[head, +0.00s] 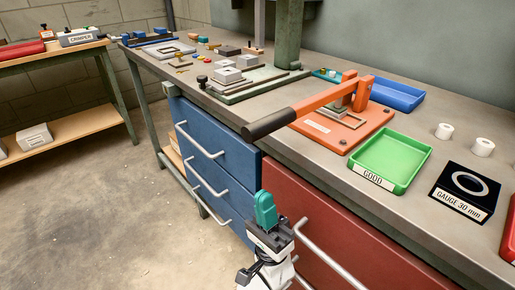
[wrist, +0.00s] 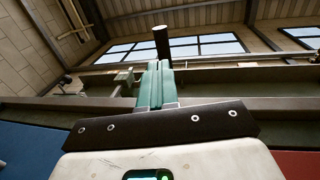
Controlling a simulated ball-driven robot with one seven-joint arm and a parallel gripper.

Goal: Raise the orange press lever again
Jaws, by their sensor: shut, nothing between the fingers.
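The orange press lever (head: 318,102) slopes from the orange press (head: 345,130) toward the bench's front edge. Its black handle (head: 268,124) sticks out past that edge, lower than the lever's pivot end. My gripper (head: 265,198) has teal fingers and is shut and empty. It points upward in front of the drawers, below the handle and apart from it. In the wrist view the closed fingers (wrist: 155,84) point up, and a black cylinder (wrist: 162,42), which looks like the handle, shows just beyond their tips.
Blue drawers (head: 215,155) and a red drawer (head: 310,215) with metal pull bars stand close behind my gripper. On the bench are a green GOOD tray (head: 408,148), a blue tray (head: 397,97), a gauge box (head: 465,190) and two white rings. Open floor lies left.

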